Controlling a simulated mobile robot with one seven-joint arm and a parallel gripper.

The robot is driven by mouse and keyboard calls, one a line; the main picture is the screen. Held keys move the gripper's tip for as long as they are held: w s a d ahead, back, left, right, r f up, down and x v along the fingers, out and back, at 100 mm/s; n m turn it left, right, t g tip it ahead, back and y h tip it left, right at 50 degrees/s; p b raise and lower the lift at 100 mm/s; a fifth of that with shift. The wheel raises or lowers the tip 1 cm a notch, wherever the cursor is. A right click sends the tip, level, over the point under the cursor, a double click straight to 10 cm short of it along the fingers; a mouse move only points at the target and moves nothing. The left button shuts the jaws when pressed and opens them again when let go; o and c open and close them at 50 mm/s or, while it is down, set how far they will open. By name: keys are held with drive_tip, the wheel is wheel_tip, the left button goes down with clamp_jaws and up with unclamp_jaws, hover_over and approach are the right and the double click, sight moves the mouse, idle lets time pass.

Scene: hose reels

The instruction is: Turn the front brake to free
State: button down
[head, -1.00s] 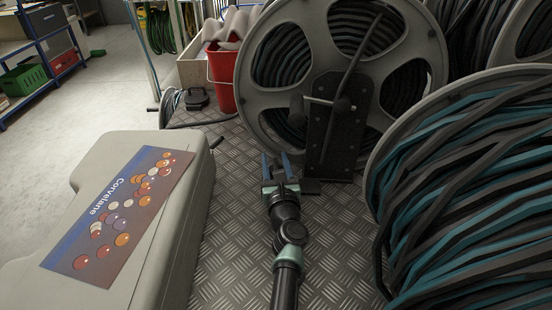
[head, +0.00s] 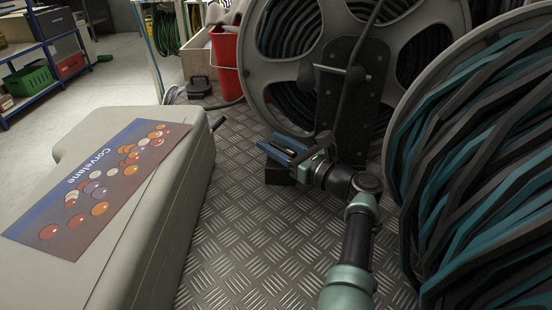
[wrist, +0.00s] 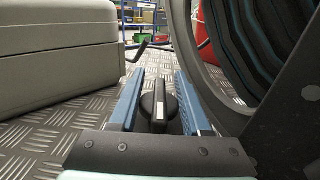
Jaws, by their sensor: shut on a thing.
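A black knob (wrist: 147,106) with a white stripe, which I take to be the front brake, stands between my fingers in the wrist view. Its stripe points nearly straight away from the wrist camera. My gripper (head: 270,141) has blue fingers, which also show in the wrist view (wrist: 160,76), one on each side of the knob. It is shut on the knob. In the head view the knob is hidden by my gripper; a dark block (head: 279,176) shows just below the fingers, near the foot of the reel's black stand (head: 359,118).
The front reel (head: 283,103) stands behind my gripper, and a large reel of teal and black hose (head: 485,150) is close on the right. A grey case (head: 175,195) lies left. A red bucket (head: 226,60) stands behind. Ribbed metal floor (head: 235,235) is free between case and arm.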

drive_tip(key=shift+s+a+n+g+y+b, duration=0.15)
drive_tip(key=shift+n+g+y+b, duration=0.5)
drive_tip(key=shift+b, duration=0.95)
drive_tip(key=shift+c, duration=2.2)
unclamp_jaws()
drive_tip(key=t+p, duration=0.1)
drive_tip(key=p, duration=0.2)
drive_tip(key=m+h+p, duration=0.1)
drive_tip(key=p, duration=0.1)
drive_tip(key=shift+r+m+t+h+p, duration=0.25)
drive_tip(key=shift+r+t+p, duration=0.1)
drive_tip(key=shift+p, duration=0.05)
drive_tip(key=shift+p, duration=0.6)
